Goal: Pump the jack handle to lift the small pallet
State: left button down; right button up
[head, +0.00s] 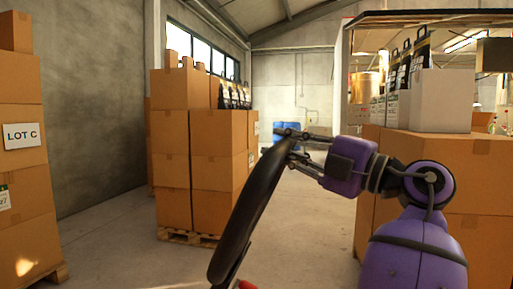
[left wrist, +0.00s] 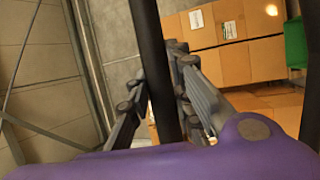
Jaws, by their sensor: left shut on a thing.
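The jack handle (head: 250,205) is a long dark bar that leans, with its top to the right, in the lower middle of the head view. My left gripper (head: 286,143) is shut around it near its upper end. In the left wrist view the handle (left wrist: 152,60) passes between the two fingers of the left gripper (left wrist: 160,103). A small red part (head: 246,285) shows at the bottom edge by the handle's lower end; the rest of the jack is out of view. I cannot make out the small pallet. My right gripper is not in view.
Stacked cartons (head: 172,150) stand on a wooden pallet (head: 187,238) ahead, with more cartons (head: 20,100) at the left and others (head: 485,190) behind my arm at the right. A blue object (head: 288,133) is far back. Concrete floor (head: 120,255) is clear between the left stacks.

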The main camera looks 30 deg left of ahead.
pick_arm(q)
jog(key=shift+w+d+f, duration=0.15)
jog(key=shift+d, duration=0.25)
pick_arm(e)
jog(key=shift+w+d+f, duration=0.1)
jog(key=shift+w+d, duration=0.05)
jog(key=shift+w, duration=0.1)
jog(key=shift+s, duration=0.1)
pick_arm(q)
jog(key=c, duration=1.6)
grip_release()
jog(key=shift+o, duration=0.2)
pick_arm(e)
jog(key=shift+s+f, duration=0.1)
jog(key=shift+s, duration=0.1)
pick_arm(q)
jog(key=shift+d, duration=0.1)
jog(key=v, duration=1.1)
jog(key=shift+d+f, duration=0.25)
jog(key=shift+d, duration=0.05)
